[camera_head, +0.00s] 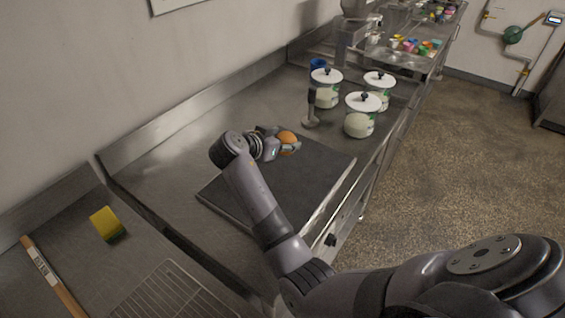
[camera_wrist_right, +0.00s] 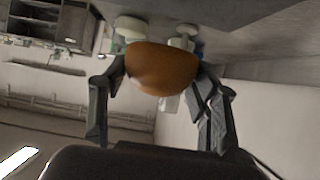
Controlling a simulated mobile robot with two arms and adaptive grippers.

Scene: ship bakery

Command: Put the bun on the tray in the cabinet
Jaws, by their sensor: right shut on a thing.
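The bun (camera_head: 287,137) is round and orange-brown. My right gripper (camera_head: 284,145) is shut on it, above the dark flat slab on the steel counter. In the right wrist view the bun (camera_wrist_right: 160,68) sits between the two fingers of my right gripper (camera_wrist_right: 160,85), which touch its sides. My left gripper does not show in either view. I cannot make out the cabinet or its tray for certain; a dark cabinet-like unit (camera_wrist_right: 62,25) shows at the upper left of the right wrist view.
The dark slab (camera_head: 320,172) lies on the steel counter (camera_head: 160,168). Several white-lidded jars (camera_head: 325,90) and a grey upright tool (camera_head: 311,108) stand beyond it. A yellow-green sponge (camera_head: 106,223), a wire rack (camera_head: 165,295) and a wooden stick (camera_head: 50,275) lie at left. The floor (camera_head: 450,150) at right is clear.

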